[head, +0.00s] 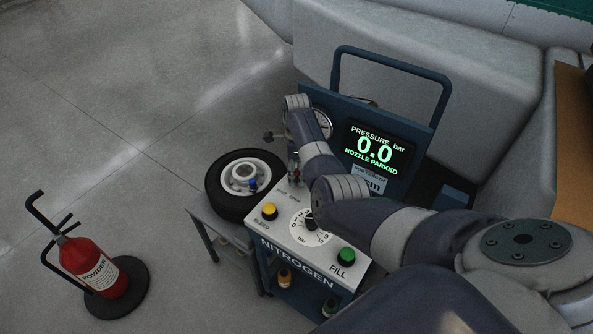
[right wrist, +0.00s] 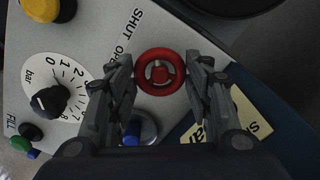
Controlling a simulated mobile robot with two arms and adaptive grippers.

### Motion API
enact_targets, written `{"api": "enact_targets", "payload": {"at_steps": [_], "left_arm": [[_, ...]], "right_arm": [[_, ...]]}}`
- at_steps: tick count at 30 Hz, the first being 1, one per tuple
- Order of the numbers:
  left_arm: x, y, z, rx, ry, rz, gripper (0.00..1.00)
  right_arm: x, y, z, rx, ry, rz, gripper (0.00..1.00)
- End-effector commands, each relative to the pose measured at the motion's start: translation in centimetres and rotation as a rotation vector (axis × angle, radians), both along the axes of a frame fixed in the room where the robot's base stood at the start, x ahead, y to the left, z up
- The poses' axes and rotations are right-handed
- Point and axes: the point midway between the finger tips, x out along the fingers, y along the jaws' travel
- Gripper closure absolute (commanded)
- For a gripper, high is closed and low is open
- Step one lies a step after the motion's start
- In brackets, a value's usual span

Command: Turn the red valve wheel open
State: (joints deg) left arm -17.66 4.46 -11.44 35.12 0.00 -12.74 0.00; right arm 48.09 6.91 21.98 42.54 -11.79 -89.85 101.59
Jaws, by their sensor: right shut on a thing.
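The red valve wheel (right wrist: 160,72) is a small spoked ring on the pale top panel of the nitrogen cart, beside the printed words SHUT and OPEN. In the right wrist view it sits between the two fingertips of my right gripper (right wrist: 161,78), which is shut on it. In the head view my right gripper (head: 294,176) reaches down to the back of the panel (head: 283,226), and my arm hides most of the wheel. My left gripper is in neither view.
The panel carries a yellow BLEED button (head: 269,211), a black bar dial (head: 310,221) and a green FILL button (head: 346,257). The display (head: 377,150) reads 0.0, NOZZLE PARKED. A tyre (head: 226,205) lies left; a red extinguisher (head: 92,268) stands on the floor.

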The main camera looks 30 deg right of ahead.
Motion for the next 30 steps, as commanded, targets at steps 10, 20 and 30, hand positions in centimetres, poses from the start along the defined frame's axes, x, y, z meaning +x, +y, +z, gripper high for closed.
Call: {"api": "enact_targets", "payload": {"at_steps": [10,20,30], "left_arm": [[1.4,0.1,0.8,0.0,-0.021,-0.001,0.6],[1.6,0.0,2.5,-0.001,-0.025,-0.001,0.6],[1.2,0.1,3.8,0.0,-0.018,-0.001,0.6]], "right_arm": [[-0.1,0.0,0.1,0.001,0.003,0.078,0.77],[-0.1,0.0,0.2,0.002,0.004,0.336,0.77],[0.0,0.0,0.1,0.001,0.003,0.66,0.77]]}}
